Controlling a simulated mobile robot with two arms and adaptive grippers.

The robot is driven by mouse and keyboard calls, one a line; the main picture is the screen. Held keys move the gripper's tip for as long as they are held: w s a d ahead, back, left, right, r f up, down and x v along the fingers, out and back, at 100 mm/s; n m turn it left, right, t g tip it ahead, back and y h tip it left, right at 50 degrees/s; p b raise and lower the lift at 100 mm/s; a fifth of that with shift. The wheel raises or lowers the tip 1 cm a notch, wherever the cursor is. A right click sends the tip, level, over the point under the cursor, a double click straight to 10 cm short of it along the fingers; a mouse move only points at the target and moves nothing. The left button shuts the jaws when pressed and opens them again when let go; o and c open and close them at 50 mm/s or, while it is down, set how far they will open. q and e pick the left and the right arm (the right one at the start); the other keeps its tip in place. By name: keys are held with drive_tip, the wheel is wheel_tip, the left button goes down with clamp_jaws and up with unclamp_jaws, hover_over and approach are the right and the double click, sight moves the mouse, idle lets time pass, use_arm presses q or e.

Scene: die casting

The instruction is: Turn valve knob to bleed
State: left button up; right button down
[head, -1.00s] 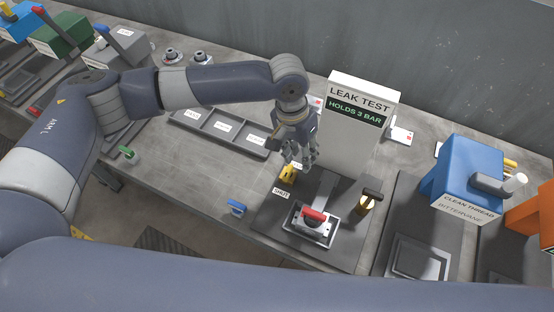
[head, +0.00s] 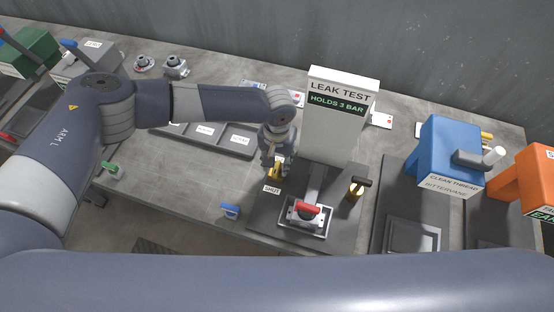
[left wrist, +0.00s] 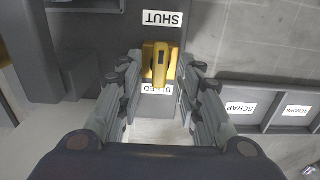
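The yellow valve knob (head: 276,173) is on the dark leak test base, beside the SHUT label (head: 272,188). In the left wrist view the knob (left wrist: 160,65) lies between the SHUT label (left wrist: 163,19) and the BLEED label (left wrist: 157,88), its long handle in line with them. My left gripper (head: 276,164) is over the knob, pointing down. In the left wrist view its fingers (left wrist: 160,58) are spread on both sides of the knob with gaps; I see no contact. The right gripper is out of view.
The leak test panel (head: 336,120) reading HOLDS 3 BAR stands behind. A red-topped part (head: 307,209) sits in the fixture, with a black-handled brass piece (head: 356,188) to its right. A divided tray (head: 235,143) is left of the gripper. A blue clean thread station (head: 447,150) stands right.

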use_arm(q)
drive_tip(key=shift+f, duration=0.25)
clamp_jaws()
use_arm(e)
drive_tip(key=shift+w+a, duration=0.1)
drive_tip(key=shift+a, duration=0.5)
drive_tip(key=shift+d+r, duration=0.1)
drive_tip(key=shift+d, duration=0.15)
